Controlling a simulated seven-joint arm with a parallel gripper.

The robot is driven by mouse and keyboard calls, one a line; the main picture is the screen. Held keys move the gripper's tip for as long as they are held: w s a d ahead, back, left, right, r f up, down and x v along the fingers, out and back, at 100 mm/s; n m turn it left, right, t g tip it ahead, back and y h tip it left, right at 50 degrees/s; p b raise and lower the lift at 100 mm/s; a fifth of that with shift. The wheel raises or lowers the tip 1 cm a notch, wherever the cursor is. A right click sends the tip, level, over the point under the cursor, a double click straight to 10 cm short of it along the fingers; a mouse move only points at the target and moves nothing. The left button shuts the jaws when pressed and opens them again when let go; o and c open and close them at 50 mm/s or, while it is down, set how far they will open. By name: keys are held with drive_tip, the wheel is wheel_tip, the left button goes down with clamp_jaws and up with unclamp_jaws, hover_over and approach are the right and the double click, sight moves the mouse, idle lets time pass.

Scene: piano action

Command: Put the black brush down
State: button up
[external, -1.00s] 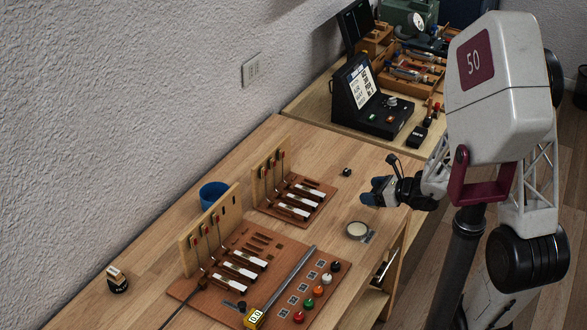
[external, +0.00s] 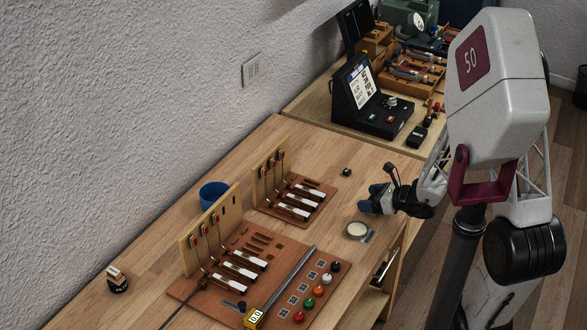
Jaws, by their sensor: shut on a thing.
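My gripper (external: 371,201) is at the right side of the near bench, pointing left, with its blue-grey fingers shut. It is low over the bench edge, just above and right of a small round cream-topped dish (external: 356,230). The black brush in its grip cannot be made out apart from the dark fingers and wrist at this size. I cannot tell whether it touches the bench top (external: 335,150).
A small black piece (external: 347,172) lies behind my gripper. Two brown boards with piano key parts (external: 297,205) (external: 240,265) stand to the left. A blue cup (external: 213,195) is near the wall. A black-based item (external: 117,280) is at lower left. Bare wood surrounds them.

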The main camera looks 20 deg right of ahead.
drive_tip(key=shift+f, duration=0.15)
drive_tip(key=o, duration=0.9)
drive_tip(key=shift+r, duration=0.2)
drive_tip(key=shift+v, duration=6)
drive_tip(key=shift+f, duration=0.15)
